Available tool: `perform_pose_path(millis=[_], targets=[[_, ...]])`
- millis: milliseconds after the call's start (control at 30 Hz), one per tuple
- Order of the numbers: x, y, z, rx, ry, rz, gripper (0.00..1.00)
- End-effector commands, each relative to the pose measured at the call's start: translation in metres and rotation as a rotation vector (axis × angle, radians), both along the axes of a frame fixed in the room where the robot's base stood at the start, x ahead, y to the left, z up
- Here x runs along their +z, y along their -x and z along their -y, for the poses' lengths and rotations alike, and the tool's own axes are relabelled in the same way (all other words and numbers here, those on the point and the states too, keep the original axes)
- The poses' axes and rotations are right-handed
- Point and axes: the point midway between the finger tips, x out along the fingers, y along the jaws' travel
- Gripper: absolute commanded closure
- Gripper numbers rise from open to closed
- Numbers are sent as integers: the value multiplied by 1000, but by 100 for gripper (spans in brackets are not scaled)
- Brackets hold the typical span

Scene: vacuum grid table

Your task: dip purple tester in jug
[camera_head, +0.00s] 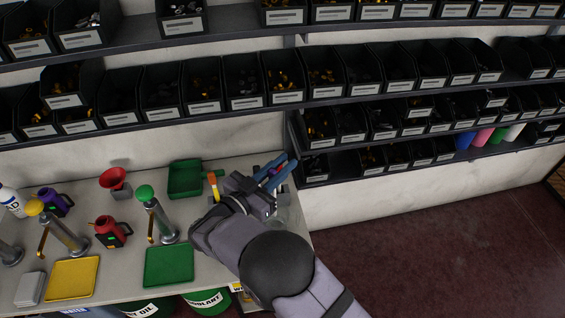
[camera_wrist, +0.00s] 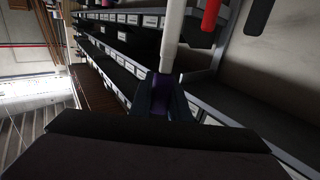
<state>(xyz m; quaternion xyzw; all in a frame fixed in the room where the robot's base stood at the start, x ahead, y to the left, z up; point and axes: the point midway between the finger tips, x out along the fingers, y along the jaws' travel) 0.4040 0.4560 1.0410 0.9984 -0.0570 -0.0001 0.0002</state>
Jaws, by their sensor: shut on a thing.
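My gripper (camera_head: 252,195) is over the right end of the bench in the head view. In the wrist view its fingers (camera_wrist: 161,100) are shut on a purple piece (camera_wrist: 160,88), which I take as the purple tester's grip. A pale rod (camera_wrist: 172,38) extends from it toward the top of that picture. The head view does not show the held tester clearly, as my arm covers it. A clear, glassy vessel (camera_head: 284,214) shows partly beside my gripper; I cannot tell if it is the jug. A purple jug (camera_head: 53,201) and a red jug (camera_head: 112,232) stand further left.
Blue-handled tools (camera_head: 276,176) and an orange-yellow item (camera_head: 213,185) are close to my gripper. A green tray (camera_head: 168,266), another green tray (camera_head: 186,178), a yellow tray (camera_head: 72,279), pump dispensers (camera_head: 158,218) and a red funnel (camera_head: 115,181) occupy the bench. Bin shelves (camera_head: 200,132) run behind.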

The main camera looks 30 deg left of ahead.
Motion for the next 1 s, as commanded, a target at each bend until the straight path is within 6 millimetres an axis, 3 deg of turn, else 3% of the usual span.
perform_pose_path(millis=[600,1000], targets=[[-59,0,0,0,0,0,100],[-79,0,0,0,-1,0,100]])
